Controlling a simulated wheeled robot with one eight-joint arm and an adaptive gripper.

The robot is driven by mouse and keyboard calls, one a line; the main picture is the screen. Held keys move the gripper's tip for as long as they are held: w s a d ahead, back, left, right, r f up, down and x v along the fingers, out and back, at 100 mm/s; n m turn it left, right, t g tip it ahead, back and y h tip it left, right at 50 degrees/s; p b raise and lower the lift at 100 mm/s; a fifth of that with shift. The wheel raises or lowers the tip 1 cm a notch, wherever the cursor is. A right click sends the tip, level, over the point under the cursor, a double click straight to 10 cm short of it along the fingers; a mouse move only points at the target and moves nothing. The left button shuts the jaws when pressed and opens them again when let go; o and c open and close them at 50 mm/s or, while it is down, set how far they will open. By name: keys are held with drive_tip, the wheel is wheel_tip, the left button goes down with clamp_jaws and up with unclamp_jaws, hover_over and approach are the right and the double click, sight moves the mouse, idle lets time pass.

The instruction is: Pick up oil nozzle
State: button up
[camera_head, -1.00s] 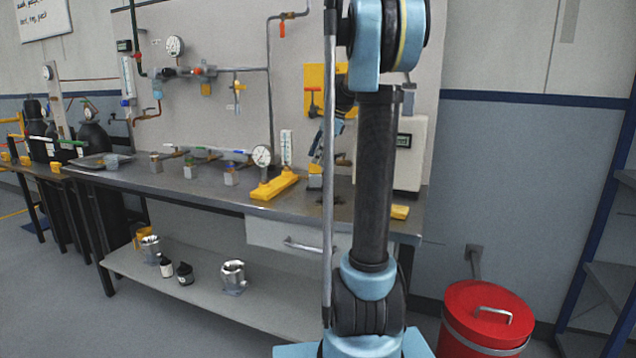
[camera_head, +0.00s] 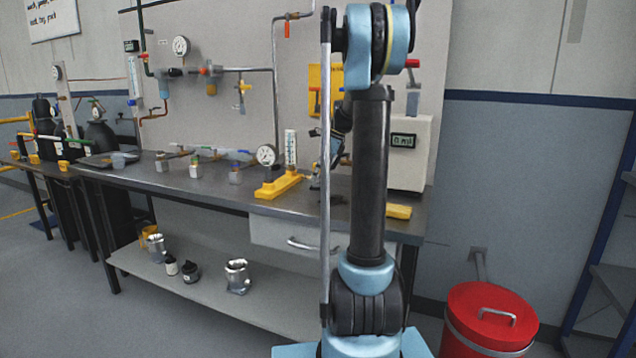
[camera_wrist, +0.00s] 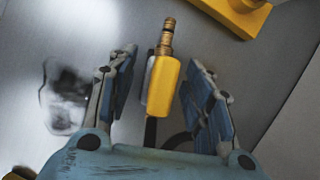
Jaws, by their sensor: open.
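The oil nozzle (camera_wrist: 163,84), with a yellow body and a brass threaded tip, lies on the grey metal bench top in the wrist view. My gripper (camera_wrist: 163,64) is open, with one blue-padded finger on each side of the nozzle. The nozzle looks closer to the left finger; I cannot tell whether they touch. A dark hose or shaft runs from the nozzle's near end under my gripper's palm. In the head view my gripper (camera_head: 318,166) is low over the bench, partly behind my arm, and the nozzle cannot be made out there.
The workbench (camera_head: 222,192) carries a yellow gauge stand (camera_head: 278,187) left of my gripper and a yellow block (camera_head: 398,212) at the right. A grey box with a display (camera_head: 408,160) stands behind. A red bin (camera_head: 490,315) is on the floor at right.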

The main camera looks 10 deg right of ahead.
drive_tip(key=shift+a+f, duration=0.2)
drive_tip(key=shift+f, duration=0.25)
clamp_jaws()
drive_tip(key=shift+r, duration=0.1)
